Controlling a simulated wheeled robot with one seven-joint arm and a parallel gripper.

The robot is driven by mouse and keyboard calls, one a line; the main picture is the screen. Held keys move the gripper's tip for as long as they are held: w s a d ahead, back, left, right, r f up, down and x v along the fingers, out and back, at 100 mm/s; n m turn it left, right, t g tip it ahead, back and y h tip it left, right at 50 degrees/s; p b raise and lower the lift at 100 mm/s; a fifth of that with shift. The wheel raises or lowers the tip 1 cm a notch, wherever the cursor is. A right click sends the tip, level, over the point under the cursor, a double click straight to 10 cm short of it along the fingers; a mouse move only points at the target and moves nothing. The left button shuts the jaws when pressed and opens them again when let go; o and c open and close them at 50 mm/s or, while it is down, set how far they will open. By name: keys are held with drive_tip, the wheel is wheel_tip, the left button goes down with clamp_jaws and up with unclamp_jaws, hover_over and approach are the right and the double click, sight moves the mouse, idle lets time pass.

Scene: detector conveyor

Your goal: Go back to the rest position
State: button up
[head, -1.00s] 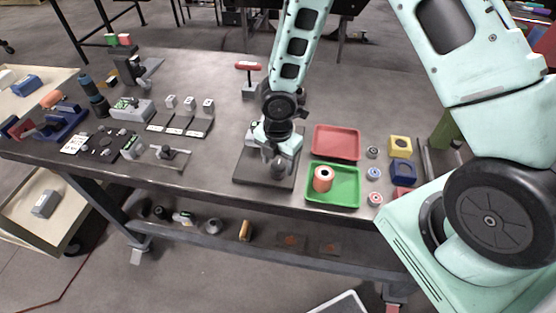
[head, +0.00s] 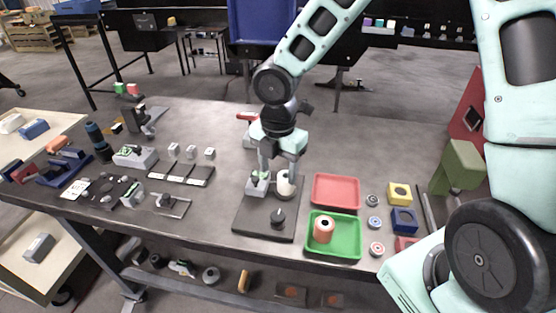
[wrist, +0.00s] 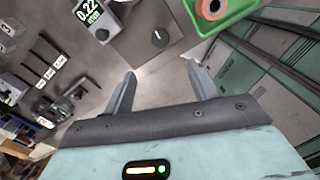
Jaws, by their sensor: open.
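My gripper (head: 278,178) hangs above the back part of a dark base plate (head: 250,222) in the head view. In the wrist view my gripper (wrist: 163,74) has its two fingers spread apart with nothing between them. The plate carries a black knob (head: 278,217), a small grey device (head: 257,186) and a pale round part (head: 285,188). The wrist view shows the device's display (wrist: 90,12) reading 0.22. An orange roller (head: 323,230) stands in the green tray (head: 345,250). The fingertips partly overlap the device in the head view.
A red tray (head: 336,191) lies behind the green one. Yellow (head: 399,194) and blue (head: 404,220) blocks and several round parts stand right of the trays. A red-handled tool (head: 246,117) stands behind my gripper. Several devices occupy the table's left; its back middle is clear.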

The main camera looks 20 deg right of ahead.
drive_tip(key=shift+r, duration=0.85)
drive_tip(key=s+a+f+m+b, duration=0.1)
drive_tip(key=s+a+m+b, duration=0.2)
drive_tip(key=s+m+b, duration=0.2)
drive_tip(key=s+a+f+m+b, duration=0.2)
drive_tip(key=s+m+b, duration=0.3)
drive_tip(key=s+m, duration=0.7)
drive_tip(key=s+a, duration=0.1)
drive_tip(key=s, duration=0.2)
drive_tip(key=shift+s+a+y, duration=0.3)
drive_tip(key=shift+s+a, duration=0.1)
